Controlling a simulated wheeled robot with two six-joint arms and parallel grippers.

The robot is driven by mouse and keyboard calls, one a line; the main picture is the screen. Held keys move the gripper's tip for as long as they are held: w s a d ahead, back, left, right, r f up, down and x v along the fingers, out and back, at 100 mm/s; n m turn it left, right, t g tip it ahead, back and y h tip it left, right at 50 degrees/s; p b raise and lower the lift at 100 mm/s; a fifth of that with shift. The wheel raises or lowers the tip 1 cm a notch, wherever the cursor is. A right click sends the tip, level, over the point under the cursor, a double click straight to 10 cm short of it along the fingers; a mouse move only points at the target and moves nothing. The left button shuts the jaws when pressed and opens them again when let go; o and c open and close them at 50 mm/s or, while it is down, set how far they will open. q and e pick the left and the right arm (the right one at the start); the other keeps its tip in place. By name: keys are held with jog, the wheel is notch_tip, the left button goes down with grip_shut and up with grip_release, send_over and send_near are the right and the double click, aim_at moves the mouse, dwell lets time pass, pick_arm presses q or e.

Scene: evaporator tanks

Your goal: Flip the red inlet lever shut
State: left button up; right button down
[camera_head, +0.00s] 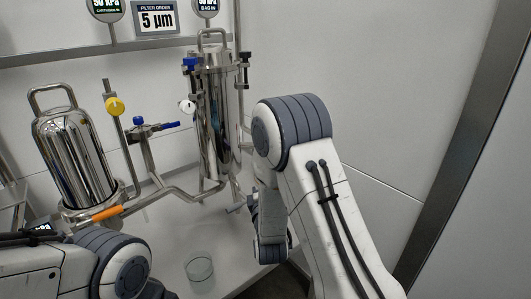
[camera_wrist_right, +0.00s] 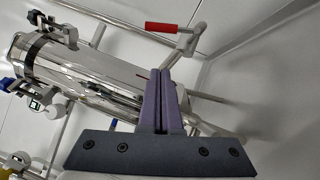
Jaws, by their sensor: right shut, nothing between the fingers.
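The red inlet lever (camera_wrist_right: 167,28) shows in the right wrist view, near the top. Its red grip points left from a metal arm that joins a pipe fitting at its right. In the head view the lever is not visible, and my right arm covers part of that area. My right gripper (camera_wrist_right: 160,74) is shut and empty. Its purple fingertips appear just below the lever in the picture, with a visible gap. I cannot tell the depth between them. My left arm enters at the lower left of the head view, but its gripper is not in view.
The steel filter housing (camera_head: 214,125) stands beside my right arm. A second steel vessel (camera_head: 75,155), an orange handle (camera_head: 107,213), a yellow knob (camera_head: 115,106) and a blue-handled valve (camera_head: 150,126) are to the left. A glass beaker (camera_head: 199,268) stands on the white bench.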

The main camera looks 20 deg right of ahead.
jog(key=w+d+r+b, duration=0.1)
jog(key=w+d+r, duration=0.1)
jog(key=w+d, duration=0.3)
jog(key=a+x, duration=0.1)
jog(key=x, duration=0.3)
jog(key=shift+w+b, duration=0.35)
jog(key=shift+w, duration=0.05)
jog(key=shift+f, duration=0.1)
jog(key=d+m+p, duration=0.1)
jog(key=d+r+m+g+p, duration=0.1)
jog(key=p, duration=0.1)
jog(key=shift+w+r, duration=0.2)
jog(key=shift+w, duration=0.15)
jog(key=shift+a, duration=0.1)
